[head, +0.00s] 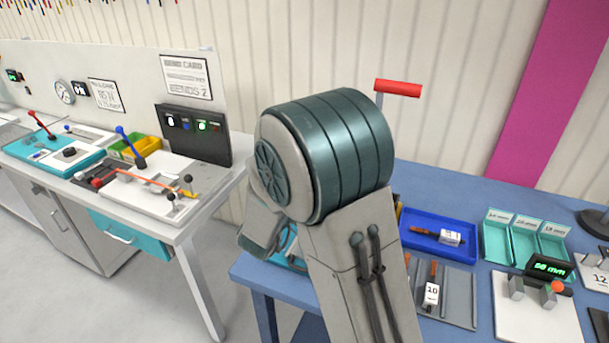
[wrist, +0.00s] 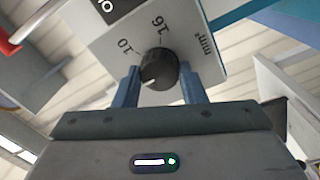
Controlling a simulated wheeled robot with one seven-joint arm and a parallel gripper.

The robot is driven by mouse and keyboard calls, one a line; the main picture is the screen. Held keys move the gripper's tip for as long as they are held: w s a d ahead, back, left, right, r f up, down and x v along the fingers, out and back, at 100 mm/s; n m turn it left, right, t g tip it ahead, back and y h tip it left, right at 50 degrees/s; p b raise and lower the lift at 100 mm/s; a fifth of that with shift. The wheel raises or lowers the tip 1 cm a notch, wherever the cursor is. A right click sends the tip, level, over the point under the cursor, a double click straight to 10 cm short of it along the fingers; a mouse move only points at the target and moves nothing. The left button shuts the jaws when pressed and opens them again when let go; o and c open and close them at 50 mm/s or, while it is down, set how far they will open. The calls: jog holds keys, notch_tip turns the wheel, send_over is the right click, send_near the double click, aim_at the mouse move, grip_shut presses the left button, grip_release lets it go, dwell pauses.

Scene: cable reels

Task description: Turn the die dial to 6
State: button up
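The die dial (wrist: 158,70) is a round black knob on a light grey plate (wrist: 205,60) in the wrist view. The plate is marked "10", "16" and "mm²"; I see no 6, as my gripper and the knob cover the lower part. A small pale mark shows on the knob's lower left, towards my gripper. My gripper (wrist: 161,76) has its two blue-grey fingers apart, one on each side of the knob. They look close to it, and I cannot tell if they touch it. In the head view my arm hides the dial and the gripper.
A blue workbench (head: 440,185) holds a blue tray (head: 415,241), teal bins (head: 497,240) and a gauge reading in mm (head: 550,267). A red-handled lever (head: 398,88) rises behind my arm. A white bench (head: 190,228) with levers stands left, with clear floor between.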

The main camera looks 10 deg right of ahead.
jog(key=o, duration=0.4)
jog(key=shift+c, duration=0.2)
jog(key=b+v, duration=0.2)
jog(key=v, duration=1.1)
jog(key=shift+s+a+b, duration=0.3)
jog(key=shift+b, duration=0.1)
jog(key=shift+f, duration=0.1)
jog(key=w+a+m+g+y, duration=0.1)
jog(key=w+a+y, duration=0.25)
jog(key=y, duration=0.75)
jog(key=s+d+f+m+g, duration=0.1)
jog(key=s+d+g, duration=0.4)
jog(key=s, duration=0.5)
jog(key=s+d+f+m+g, duration=0.1)
jog(key=s+d+m+g, duration=0.2)
jog(key=s, duration=0.7)
jog(key=d+g, duration=0.2)
jog(key=d, duration=0.2)
jog(key=shift+s+f+m, duration=0.2)
jog(key=shift+f+m, duration=0.05)
jog(key=shift+m, duration=0.05)
